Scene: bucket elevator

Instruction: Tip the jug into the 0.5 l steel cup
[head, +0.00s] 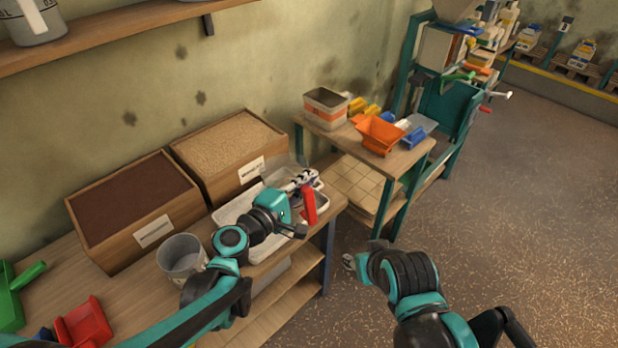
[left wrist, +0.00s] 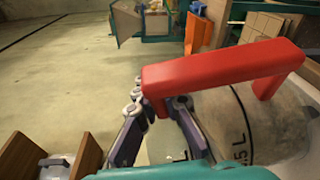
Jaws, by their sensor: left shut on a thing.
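My left gripper (head: 300,182) is shut on the red handle (head: 309,205) of the jug, over the right end of the bench. In the left wrist view the jug's clear body (left wrist: 285,120) has black litre marks, and the red handle (left wrist: 220,72) runs between the fingers. The jug's body is mostly hidden in the head view. A grey steel-looking cup (head: 183,257) stands on the bench to the left of my left gripper; I cannot read a size on it. My right gripper (head: 350,262) is low over the floor, and its fingers are too small to judge.
A white tray (head: 230,208) lies under my left arm. Behind it stand a box of brown grain (head: 128,192) and a box of tan grain (head: 225,146). A marked grey vessel (head: 36,22) stands on the shelf. A red scoop (head: 82,325) lies at front left. The floor at right is clear.

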